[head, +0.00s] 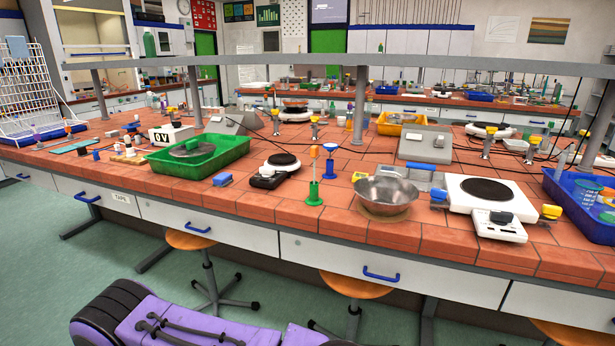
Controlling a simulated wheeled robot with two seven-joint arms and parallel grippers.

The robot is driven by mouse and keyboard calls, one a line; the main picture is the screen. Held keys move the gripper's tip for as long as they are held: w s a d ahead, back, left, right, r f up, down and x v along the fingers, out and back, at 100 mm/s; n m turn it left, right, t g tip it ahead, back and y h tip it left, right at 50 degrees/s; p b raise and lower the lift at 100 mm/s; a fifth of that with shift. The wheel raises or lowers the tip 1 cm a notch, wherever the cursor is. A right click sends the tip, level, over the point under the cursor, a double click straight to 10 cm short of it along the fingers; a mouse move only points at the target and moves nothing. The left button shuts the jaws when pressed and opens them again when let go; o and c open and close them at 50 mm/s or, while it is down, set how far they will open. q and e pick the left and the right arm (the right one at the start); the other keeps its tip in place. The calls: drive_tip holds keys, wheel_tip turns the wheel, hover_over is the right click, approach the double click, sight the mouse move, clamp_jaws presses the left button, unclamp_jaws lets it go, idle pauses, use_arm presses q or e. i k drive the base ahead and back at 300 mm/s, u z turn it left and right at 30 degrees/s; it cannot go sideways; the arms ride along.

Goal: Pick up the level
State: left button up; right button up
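I cannot pick out a level with certainty among the small items on the red tiled bench (330,215). A flat light-blue strip (75,146) lies at the bench's left end; it is too small to tell what it is. Neither of my grippers is in view. Only a purple and black part of my own body shows at the bottom left, below and in front of the bench.
Stools (356,285) stand under the front edge. A grey shelf (300,61) on posts spans above. Green floor (40,260) is clear at left.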

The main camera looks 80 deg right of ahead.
sight(356, 176)
drive_tip(key=z, duration=2.65)
